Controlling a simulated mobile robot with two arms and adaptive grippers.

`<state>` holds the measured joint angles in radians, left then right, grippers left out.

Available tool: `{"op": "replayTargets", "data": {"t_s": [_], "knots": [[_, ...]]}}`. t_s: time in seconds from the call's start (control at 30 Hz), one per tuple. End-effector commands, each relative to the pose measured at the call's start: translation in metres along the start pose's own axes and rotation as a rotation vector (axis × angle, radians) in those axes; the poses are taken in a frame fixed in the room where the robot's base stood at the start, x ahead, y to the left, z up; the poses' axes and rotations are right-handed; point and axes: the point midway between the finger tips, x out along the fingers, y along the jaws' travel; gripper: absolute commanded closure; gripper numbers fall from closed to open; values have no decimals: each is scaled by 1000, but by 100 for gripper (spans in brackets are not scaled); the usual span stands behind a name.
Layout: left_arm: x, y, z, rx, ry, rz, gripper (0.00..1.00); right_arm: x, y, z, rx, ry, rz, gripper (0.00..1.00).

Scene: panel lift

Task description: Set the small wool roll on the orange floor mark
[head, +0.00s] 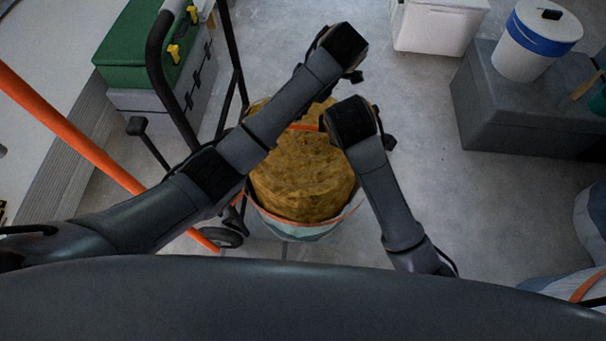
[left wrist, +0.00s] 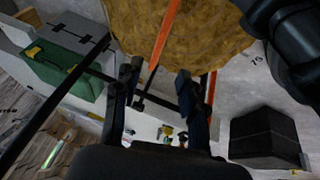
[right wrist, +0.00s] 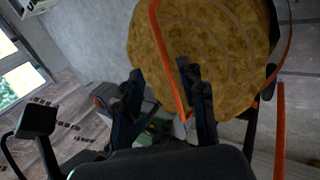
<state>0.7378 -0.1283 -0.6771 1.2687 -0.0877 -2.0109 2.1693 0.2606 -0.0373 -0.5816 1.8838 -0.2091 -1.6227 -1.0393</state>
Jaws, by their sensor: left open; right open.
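The wool roll (head: 300,185) is a yellow-brown, fuzzy cylinder in a pale wrap with an orange edge, standing below my arms. An orange strap crosses its top. Its spiral face shows in the left wrist view (left wrist: 200,35) and right wrist view (right wrist: 225,50). My left gripper (head: 355,76) is above and beyond the roll's far side; its open, empty fingers show in the left wrist view (left wrist: 157,88). My right gripper (head: 388,142) is over the roll's right side; its open fingers (right wrist: 165,90) hold nothing. I see no orange floor mark.
A black hand truck (head: 234,80) with a wheel stands left of the roll, near a green-lidded case (head: 135,45). An orange pole (head: 90,145) slants across the left. A grey chest (head: 490,115) bears a white bucket (head: 525,55). A white box (head: 430,25) stands behind.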

Motion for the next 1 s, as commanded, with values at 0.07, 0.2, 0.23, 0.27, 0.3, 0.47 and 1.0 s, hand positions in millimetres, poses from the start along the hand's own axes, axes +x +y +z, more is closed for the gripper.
{"op": "replayTargets", "data": {"t_s": [0.07,0.2,0.23,0.27,0.3,0.47,1.0], "knots": [[0,0,0,0,0,-1,59,0,0,0,0,0,-1,59],[0,0,0,1,-2,0,59,0,0,0,2,0,-1,59],[1,0,0,2,-2,0,59,1,-1,0,3,0,-1,59],[2,0,0,2,-2,0,59,2,-1,0,3,0,-2,59],[4,0,0,2,-2,0,59,4,-1,0,3,-1,-2,59],[23,0,-1,3,0,-1,59,23,-1,1,4,-2,-5,59],[121,0,0,3,-1,-1,59,120,-1,0,5,-1,-3,59]]}}
